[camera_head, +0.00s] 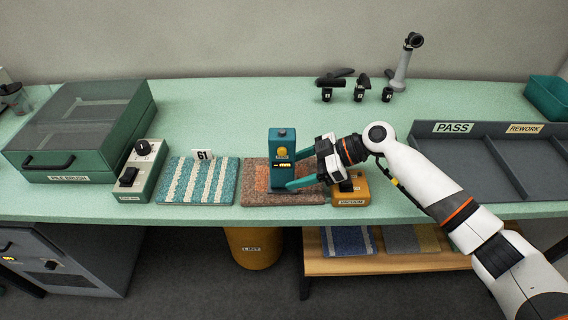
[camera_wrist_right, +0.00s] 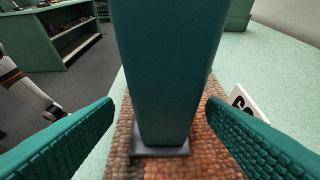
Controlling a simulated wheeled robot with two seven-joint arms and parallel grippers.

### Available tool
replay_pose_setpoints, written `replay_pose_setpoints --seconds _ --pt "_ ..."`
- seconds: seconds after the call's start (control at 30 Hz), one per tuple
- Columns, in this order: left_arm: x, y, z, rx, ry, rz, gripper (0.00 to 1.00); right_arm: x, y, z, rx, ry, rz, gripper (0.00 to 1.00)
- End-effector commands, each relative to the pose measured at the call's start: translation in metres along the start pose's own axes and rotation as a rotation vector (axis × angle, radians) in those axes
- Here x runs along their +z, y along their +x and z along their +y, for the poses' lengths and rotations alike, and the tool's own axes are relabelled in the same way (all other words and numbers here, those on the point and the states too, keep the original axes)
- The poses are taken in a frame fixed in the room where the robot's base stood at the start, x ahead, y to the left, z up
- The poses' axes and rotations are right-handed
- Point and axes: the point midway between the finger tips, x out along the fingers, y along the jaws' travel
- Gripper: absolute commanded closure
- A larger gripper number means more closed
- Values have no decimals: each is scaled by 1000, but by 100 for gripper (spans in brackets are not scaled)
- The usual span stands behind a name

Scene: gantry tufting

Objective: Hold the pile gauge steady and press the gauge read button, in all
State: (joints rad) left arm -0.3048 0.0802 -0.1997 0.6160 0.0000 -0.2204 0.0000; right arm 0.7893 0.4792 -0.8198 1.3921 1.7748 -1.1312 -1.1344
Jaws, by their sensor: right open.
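The pile gauge (camera_head: 282,163) is a teal upright block with a yellow button (camera_head: 282,151) and a small lit display on its front. It stands upright on a brown-orange carpet sample (camera_head: 256,198). My right gripper (camera_head: 293,171) reaches in from the right, its teal fingers open on either side of the gauge. In the right wrist view the gauge body (camera_wrist_right: 166,70) fills the middle on its grey foot, with visible gaps to both fingers. My left gripper is not in view.
A blue striped carpet sample (camera_head: 197,181) with a number card (camera_head: 203,155) lies to the left. A switch box (camera_head: 140,172) and a lidded case (camera_head: 80,130) stand further left. An orange box (camera_head: 351,190) sits under my right gripper. A grey divided tray (camera_head: 490,165) is at right.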

Motion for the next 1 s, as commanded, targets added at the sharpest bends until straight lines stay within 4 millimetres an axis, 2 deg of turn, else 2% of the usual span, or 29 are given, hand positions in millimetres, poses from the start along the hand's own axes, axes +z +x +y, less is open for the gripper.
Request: replay_pose_setpoints --seconds 0.03,0.23,0.63,0.9,0.97,1.0 --pt "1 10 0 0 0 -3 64 -4 10 0 2 -1 -2 34" --pt "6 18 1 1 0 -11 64 -3 26 0 0 -1 0 34" --pt "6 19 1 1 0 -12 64 -1 30 0 0 0 0 34" --pt "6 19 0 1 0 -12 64 -1 30 0 1 0 0 77" --pt "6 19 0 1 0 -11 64 -1 30 0 1 0 0 77" --pt "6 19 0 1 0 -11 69 -1 30 0 1 0 0 76"
